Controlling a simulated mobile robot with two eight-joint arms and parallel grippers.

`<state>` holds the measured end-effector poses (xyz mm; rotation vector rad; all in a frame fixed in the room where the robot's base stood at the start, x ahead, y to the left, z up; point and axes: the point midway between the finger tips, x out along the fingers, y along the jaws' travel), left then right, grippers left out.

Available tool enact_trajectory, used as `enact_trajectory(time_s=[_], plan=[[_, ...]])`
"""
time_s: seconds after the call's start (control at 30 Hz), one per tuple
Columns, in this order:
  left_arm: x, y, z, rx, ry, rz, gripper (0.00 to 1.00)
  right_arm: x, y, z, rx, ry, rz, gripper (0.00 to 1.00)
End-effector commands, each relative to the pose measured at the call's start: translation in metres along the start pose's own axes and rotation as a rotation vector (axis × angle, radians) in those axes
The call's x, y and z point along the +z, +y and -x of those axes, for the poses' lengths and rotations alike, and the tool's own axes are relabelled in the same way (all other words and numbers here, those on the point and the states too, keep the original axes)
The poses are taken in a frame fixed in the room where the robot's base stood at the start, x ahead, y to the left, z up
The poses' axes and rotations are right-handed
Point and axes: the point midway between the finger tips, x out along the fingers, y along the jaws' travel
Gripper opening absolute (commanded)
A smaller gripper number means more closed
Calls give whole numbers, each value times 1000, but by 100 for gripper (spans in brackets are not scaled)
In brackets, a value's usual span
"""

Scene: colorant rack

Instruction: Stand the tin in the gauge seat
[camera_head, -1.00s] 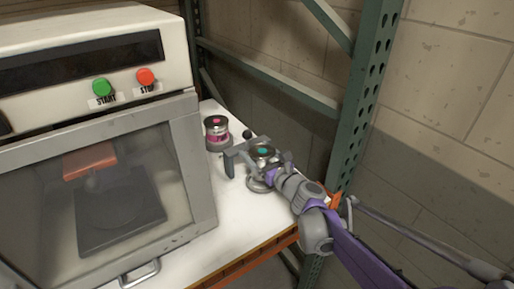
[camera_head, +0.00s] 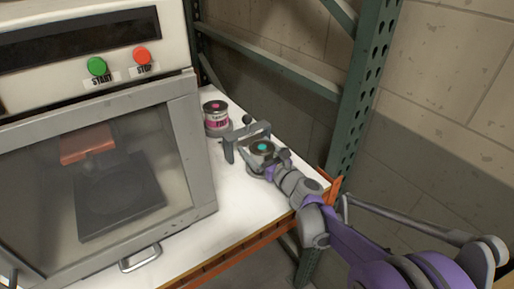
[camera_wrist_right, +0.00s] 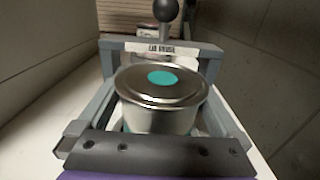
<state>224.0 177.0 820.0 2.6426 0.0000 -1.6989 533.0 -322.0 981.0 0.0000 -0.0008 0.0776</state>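The tin (camera_head: 262,148) has a metal lid with a teal spot. It stands upright in front of the can gauge (camera_head: 252,133), a grey frame with a cross bar. In the right wrist view, the tin (camera_wrist_right: 160,100) is between the fingers of my right gripper (camera_wrist_right: 160,112), which look shut on its sides. The gauge's labelled bar (camera_wrist_right: 160,47) is just behind the tin. The gauge seat is hidden under the tin, so I cannot tell whether the tin rests on it. My left gripper is not in view.
A second tin (camera_head: 216,122) with a pink label stands behind the gauge to the left. A machine with start and stop buttons (camera_head: 118,65) fills the left. A green rack post (camera_head: 358,95) stands right. The white top (camera_head: 232,207) is clear in front.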

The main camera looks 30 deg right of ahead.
Motion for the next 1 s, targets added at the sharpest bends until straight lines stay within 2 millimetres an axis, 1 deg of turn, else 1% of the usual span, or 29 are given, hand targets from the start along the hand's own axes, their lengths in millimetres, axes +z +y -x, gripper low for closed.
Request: enact_trajectory(time_s=[0.17,0.27,0.37,0.6,0.7,0.83,1.0], plan=[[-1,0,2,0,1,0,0,3,0,0,0,0,0,100],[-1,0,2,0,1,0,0,4,0,9,-1,0,0,100],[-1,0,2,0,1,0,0,4,-1,27,-3,0,1,100],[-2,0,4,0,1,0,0,4,-1,80,-4,0,1,100],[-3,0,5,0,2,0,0,4,-1,97,-3,0,1,100],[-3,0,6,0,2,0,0,4,-1,113,-2,0,0,100],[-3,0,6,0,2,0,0,3,0,120,0,0,0,100]])
